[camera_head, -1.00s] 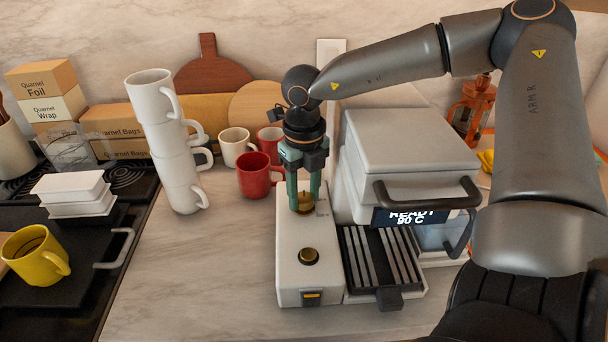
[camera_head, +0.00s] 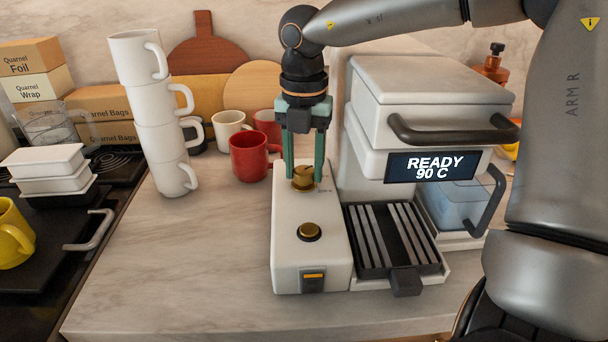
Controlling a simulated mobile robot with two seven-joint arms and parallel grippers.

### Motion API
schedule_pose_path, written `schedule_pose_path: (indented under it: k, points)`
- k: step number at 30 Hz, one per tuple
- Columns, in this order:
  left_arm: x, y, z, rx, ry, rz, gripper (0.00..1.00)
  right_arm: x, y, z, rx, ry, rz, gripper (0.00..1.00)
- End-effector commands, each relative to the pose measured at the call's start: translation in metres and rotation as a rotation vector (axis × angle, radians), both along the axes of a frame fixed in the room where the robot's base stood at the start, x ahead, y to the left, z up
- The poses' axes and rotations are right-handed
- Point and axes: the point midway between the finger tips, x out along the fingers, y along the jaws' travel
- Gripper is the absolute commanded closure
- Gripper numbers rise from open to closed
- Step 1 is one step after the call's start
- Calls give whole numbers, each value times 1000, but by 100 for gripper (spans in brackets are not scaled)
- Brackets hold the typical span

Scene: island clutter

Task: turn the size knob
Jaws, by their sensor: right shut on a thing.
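The size knob, a brass knob (camera_head: 303,180), sits on top of the white control box (camera_head: 285,255) towards its far end. My right gripper (camera_head: 304,172) points down from above with its green fingers on either side of the knob, shut on it. A second brass knob or button (camera_head: 309,232) sits nearer on the same box, and nothing touches it. Small lettering beside the gripped knob is partly hidden by a finger and too small to read. My left gripper does not show.
Right of the box stands the coffee machine (camera_head: 430,125), its display (camera_head: 431,167) reading READY 90 C, with a drip tray (camera_head: 392,240) below. A red mug (camera_head: 248,158) stands close left of the gripper. A tall stack of white mugs (camera_head: 155,120) stands further left. The front counter is clear.

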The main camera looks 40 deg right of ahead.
Motion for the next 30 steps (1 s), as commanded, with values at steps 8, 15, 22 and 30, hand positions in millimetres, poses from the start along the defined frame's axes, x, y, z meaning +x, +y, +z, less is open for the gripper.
schedule_pose_path:
  k: [8, 15, 22, 30]
  points:
    - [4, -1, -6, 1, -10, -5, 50, 0, 0, 0, -2, -2, -124, 100]
    - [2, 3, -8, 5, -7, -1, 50, 0, 0, 1, -1, -2, -163, 100]
    - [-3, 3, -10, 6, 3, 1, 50, 0, 0, 1, 0, -1, -166, 100]
    - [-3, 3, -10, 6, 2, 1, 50, 0, 0, 1, 0, -1, -165, 41]
